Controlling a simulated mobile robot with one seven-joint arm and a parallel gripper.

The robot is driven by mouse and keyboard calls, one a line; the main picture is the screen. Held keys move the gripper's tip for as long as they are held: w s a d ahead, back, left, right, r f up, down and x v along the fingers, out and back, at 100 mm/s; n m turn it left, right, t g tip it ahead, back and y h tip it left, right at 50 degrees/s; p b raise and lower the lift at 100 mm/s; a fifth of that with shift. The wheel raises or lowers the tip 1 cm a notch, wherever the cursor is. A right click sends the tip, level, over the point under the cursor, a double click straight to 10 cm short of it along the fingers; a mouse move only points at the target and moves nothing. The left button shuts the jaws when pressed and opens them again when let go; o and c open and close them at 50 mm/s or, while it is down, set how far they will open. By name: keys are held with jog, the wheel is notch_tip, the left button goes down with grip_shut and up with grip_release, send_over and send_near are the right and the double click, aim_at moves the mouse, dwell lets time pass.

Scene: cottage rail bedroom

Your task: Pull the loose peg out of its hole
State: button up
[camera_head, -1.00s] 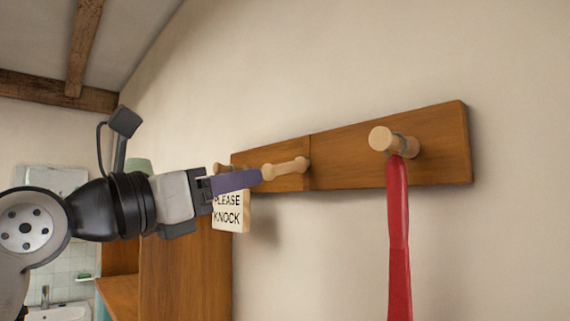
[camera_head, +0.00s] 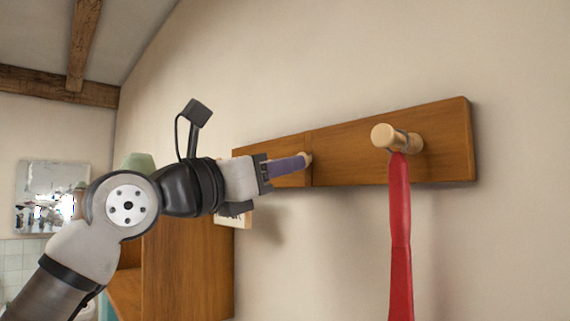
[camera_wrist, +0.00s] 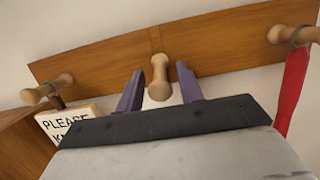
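A pale wooden peg (camera_wrist: 159,78) sticks out of the middle of the wooden rail in the wrist view. My gripper (camera_wrist: 160,88) is open, with one purple finger on each side of the peg and a gap to each. In the head view my gripper (camera_head: 300,161) reaches close to the rail (camera_head: 350,150). I cannot see the hole itself.
A red strap (camera_head: 400,235) hangs by a ring from the right peg (camera_head: 396,138). A sign reading PLEASE KNOCK (camera_wrist: 68,122) hangs by the left peg (camera_wrist: 47,89). A wooden cabinet (camera_head: 185,270) stands below left.

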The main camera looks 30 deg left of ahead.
jog(key=c, duration=0.6)
jog(key=shift+o, duration=0.2)
jog(key=shift+s+a+f, duration=0.1)
jog(key=shift+s, duration=0.15)
jog(key=b+v, duration=0.2)
jog(key=v, duration=0.7)
jog(key=shift+s, duration=0.25)
dwell(0.7)
jog(key=shift+f, duration=0.1)
dwell(0.4)
